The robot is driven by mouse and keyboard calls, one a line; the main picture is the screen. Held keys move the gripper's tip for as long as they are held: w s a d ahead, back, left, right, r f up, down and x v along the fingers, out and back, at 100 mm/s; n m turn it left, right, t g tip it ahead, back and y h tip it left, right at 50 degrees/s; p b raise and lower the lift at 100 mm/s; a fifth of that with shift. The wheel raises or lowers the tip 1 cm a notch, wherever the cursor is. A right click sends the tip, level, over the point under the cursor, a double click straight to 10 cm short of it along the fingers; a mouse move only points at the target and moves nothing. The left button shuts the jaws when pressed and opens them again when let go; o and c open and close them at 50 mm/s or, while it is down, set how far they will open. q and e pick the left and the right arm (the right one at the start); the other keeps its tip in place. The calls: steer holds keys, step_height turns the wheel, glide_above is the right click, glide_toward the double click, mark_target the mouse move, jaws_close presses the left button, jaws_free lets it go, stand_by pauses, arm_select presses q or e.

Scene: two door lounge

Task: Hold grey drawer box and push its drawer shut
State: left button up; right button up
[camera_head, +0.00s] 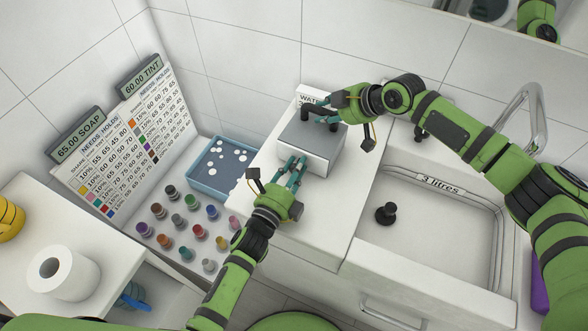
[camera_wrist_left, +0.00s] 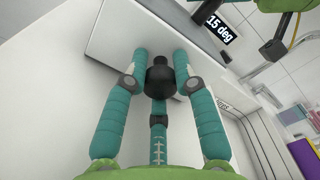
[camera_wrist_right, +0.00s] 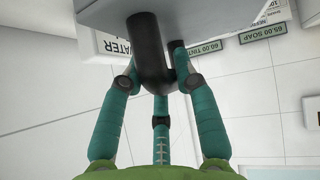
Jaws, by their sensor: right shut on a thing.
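The grey drawer box (camera_head: 322,150) sits on the white counter, near the wall. My right gripper (camera_head: 330,117) is shut on the black handle (camera_wrist_right: 150,55) on top of the box; the handle also shows in the head view (camera_head: 305,114). My left gripper (camera_head: 293,168) is low at the front of the box. In the left wrist view, its fingers (camera_wrist_left: 160,70) stand on both sides of the drawer's black knob (camera_wrist_left: 160,82). I cannot tell whether they press on it. The left fingers partly hide the drawer front, and any drawer gap is unclear.
A sink (camera_head: 430,225) with a black plug is at the right. A blue tray (camera_head: 205,185) and several small coloured bottles (camera_head: 190,202) are at the left, below two sign boards. A white box labelled WATER (camera_head: 308,94) stands behind the drawer box.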

arm_select(q)
steer(key=o, duration=0.4)
steer(key=shift+w+r, duration=0.15)
arm_select(e)
steer(key=shift+s+a+f, duration=0.2)
steer(key=shift+s, duration=0.1)
arm_select(q)
steer(key=shift+o, duration=0.2)
steer(key=v, duration=1.2)
steer(key=shift+a, duration=0.1)
arm_select(e)
steer(key=shift+w+d, duration=0.1)
steer(key=shift+d, duration=0.05)
steer(key=o, duration=1.1)
steer(key=shift+w+r, duration=0.1)
steer(key=shift+o, duration=0.2)
